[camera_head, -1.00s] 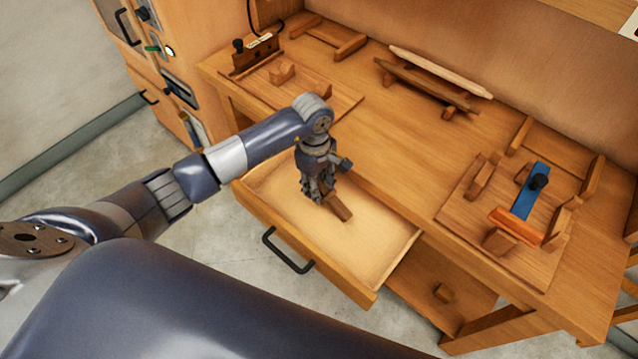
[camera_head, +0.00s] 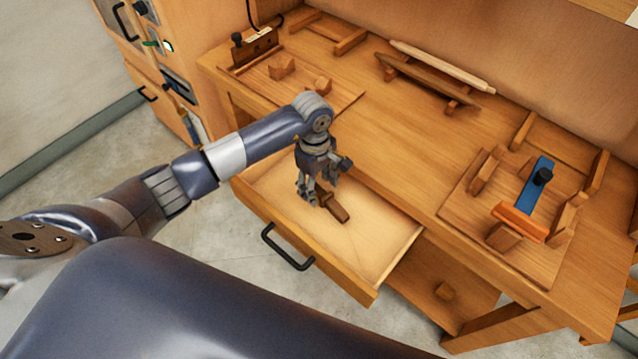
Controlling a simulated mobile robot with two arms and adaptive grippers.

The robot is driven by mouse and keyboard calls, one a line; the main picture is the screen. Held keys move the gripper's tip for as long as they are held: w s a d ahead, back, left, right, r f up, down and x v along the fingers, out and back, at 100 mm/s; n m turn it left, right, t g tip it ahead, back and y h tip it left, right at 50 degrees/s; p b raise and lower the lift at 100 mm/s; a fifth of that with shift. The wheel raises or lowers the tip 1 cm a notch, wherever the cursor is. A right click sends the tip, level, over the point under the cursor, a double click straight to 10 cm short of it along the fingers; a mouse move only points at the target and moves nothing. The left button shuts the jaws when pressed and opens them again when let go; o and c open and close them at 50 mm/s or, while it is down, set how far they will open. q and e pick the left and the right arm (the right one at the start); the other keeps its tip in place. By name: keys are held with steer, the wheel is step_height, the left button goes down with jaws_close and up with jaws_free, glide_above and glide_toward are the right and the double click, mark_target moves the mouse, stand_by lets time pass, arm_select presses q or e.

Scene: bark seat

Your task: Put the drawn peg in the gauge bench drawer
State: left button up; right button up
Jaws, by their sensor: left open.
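The gauge bench drawer (camera_head: 385,262) is pulled open below the bench top, its black handle (camera_head: 287,250) facing front. A short brown wooden peg (camera_head: 336,208) lies inside the drawer on its pale floor, toward the back left part. My left gripper (camera_head: 318,196) is open, pointing down over the drawer, with its fingers just above and around the peg's upper end. Whether the fingers touch the peg cannot be told. My right gripper is not in view.
The bench top holds a blue and orange tool on a wooden fixture (camera_head: 462,213) at right. A rack (camera_head: 425,85) with a pale rod stands at the back. A dark block gauge (camera_head: 256,50) stands at the left back. The drawer's front right is empty.

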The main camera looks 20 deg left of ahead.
arm_select(q)
step_height(320, 180, up, 12)
steer(key=shift+w+a, duration=0.15)
steer(key=shift+a, duration=0.25)
steer(key=shift+f, duration=0.1)
